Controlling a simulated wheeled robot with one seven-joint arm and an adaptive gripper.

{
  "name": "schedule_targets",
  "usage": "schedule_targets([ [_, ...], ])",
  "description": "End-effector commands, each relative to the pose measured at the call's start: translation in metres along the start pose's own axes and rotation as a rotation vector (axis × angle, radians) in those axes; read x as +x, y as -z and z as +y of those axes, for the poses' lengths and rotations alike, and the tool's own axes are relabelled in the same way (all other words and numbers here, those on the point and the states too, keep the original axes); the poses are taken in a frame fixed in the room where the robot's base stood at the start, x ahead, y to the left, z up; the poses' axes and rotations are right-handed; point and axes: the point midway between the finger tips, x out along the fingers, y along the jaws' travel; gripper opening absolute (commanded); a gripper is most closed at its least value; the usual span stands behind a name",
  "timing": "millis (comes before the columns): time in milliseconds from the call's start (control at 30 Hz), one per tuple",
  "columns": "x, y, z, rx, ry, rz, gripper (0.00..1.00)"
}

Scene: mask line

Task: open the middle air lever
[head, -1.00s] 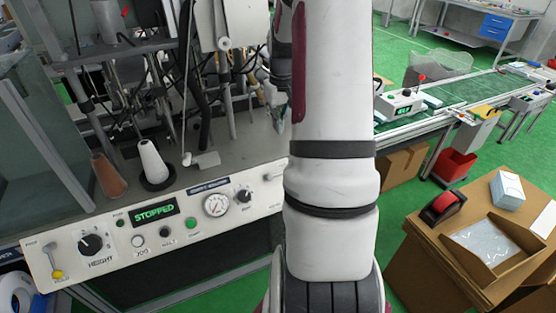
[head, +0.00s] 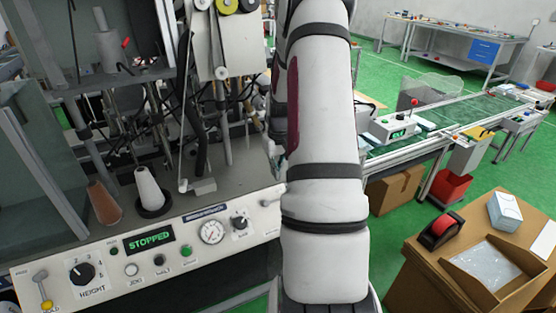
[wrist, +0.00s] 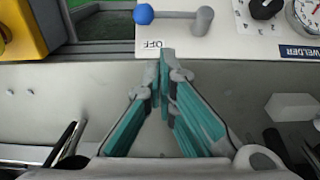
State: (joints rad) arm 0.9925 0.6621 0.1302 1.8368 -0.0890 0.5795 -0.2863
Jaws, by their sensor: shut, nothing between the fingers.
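A lever with a blue ball end (wrist: 144,14) and a grey pivot (wrist: 203,20) lies crosswise on the white control panel in the wrist view, beside an "OFF" label. My gripper (wrist: 166,56) is shut and empty. Its fingertips appear just below the lever and its label in the wrist view, apart from the lever. In the head view my arm hides the right part of the control panel (head: 90,300), and only a bit of my gripper (head: 277,158) shows left of the arm.
The panel carries a round gauge (head: 212,231), knobs and a "STOPPED" display (head: 149,240). Thread cones (head: 150,188) and machine rods stand behind it. A yellow box (wrist: 22,28) is at the wrist view's left. Cartons and a tape dispenser (head: 440,230) are at the right.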

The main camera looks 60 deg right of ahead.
Motion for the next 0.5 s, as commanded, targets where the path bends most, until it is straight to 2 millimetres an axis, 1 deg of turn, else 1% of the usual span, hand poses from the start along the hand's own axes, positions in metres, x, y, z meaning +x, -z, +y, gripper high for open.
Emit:
schedule_targets([
  [33,0.011,-0.001,0.000,0.000,0.002,-0.004,0.00],
  [100,0.024,-0.001,-0.001,0.000,0.002,-0.004,0.00],
  [200,0.036,-0.010,0.000,0.000,0.002,-0.003,0.00],
  [333,0.048,-0.018,0.000,-0.001,0.001,-0.003,0.00],
  [500,0.055,-0.021,0.000,0.000,0.000,0.000,0.00],
])
